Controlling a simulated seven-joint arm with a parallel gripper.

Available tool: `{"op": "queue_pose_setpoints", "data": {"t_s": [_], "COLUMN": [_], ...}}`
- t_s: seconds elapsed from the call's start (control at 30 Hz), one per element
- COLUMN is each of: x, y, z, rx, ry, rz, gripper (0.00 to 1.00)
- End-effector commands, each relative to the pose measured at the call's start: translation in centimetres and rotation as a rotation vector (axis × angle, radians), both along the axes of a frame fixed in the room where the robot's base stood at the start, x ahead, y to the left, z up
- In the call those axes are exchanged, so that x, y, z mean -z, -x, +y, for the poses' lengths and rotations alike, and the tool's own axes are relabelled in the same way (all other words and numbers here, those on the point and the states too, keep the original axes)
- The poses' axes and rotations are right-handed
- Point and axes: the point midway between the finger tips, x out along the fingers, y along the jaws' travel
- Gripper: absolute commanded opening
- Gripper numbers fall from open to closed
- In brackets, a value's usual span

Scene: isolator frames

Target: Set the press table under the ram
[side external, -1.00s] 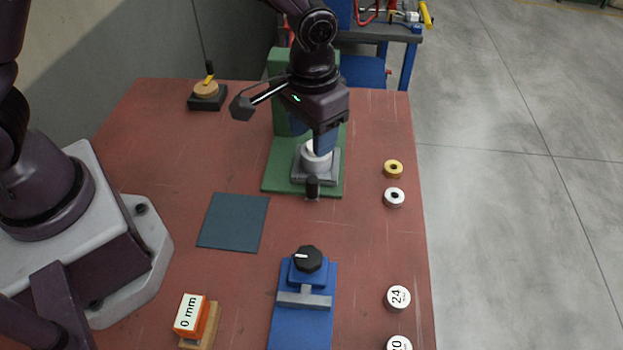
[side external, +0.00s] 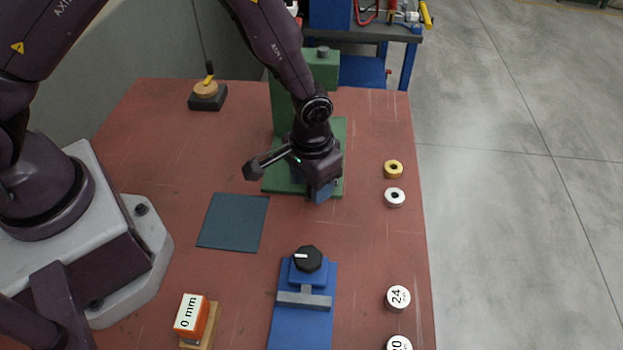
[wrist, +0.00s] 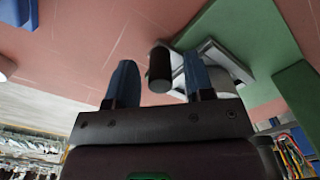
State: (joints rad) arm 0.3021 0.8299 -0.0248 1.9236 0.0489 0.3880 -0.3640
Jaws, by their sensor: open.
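The green press (side external: 322,70) stands at the back of the red table, and its base also shows in the wrist view (wrist: 245,30). The press table, a grey plate (wrist: 212,50) with a dark upright-looking handle (wrist: 159,68) and a pale round piece (wrist: 236,72), sits on that base. In the side view my wrist hides it. My gripper (side external: 320,193) is low over the front of the base. In the wrist view its blue fingers (wrist: 158,75) are apart, with the handle appearing between them, nearer the right finger. No grip shows. The ram is hidden.
A blue fixture with a black knob (side external: 308,259) stands in front. A dark teal mat (side external: 233,222) lies at the left. An orange block (side external: 190,315) is at front left.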

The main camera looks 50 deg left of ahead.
Motion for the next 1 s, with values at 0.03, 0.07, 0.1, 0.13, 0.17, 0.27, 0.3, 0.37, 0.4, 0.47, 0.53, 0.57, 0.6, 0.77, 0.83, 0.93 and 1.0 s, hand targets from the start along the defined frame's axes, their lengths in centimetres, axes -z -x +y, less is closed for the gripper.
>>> {"op": "queue_pose_setpoints", "data": {"t_s": [0.03,0.07,0.1,0.13,0.17,0.27,0.3,0.37,0.4,0.47,0.53,0.57,0.6,0.77,0.83,0.93,1.0], "x": [0.0,0.0,0.0,0.0,0.0,0.0,0.0,0.0,0.0,0.0,0.0,0.0,0.0,0.0,0.0,-0.1,-0.1], "y": [0.0,0.0,0.0,0.0,0.0,0.0,0.0,0.0,-0.2,-0.8,-1.8,-2.3,-3.0,-4.8,-5.1,-5.2,-5.2], "z": [0.0,0.0,0.0,0.0,0.0,0.0,0.0,0.1,0.2,0.7,1.8,2.3,3.0,4.8,5.2,5.2,5.2], "rx": [0.0,0.0,0.0,0.0,0.0,0.0,0.0,-0.001,-0.002,-0.004,-0.007,-0.008,-0.008,-0.005,-0.002,0.0,0.0], "ry": [0.0,0.0,0.0,0.0,0.0,0.0,0.0,0.0,0.0,0.0,0.0,0.0,0.0,0.0,0.0,0.0,-0.001], "rz": [0.0,0.0,0.0,0.0,0.0,0.0,0.0,0.0,0.0,-0.001,-0.001,-0.001,-0.003,-0.001,-0.002,-0.001,-0.001], "gripper": [0.44,0.37,0.28,0.21,0.14,0.0,0.0,0.0,0.0,0.0,0.0,0.0,0.0,0.0,0.0,0.0,0.0]}}
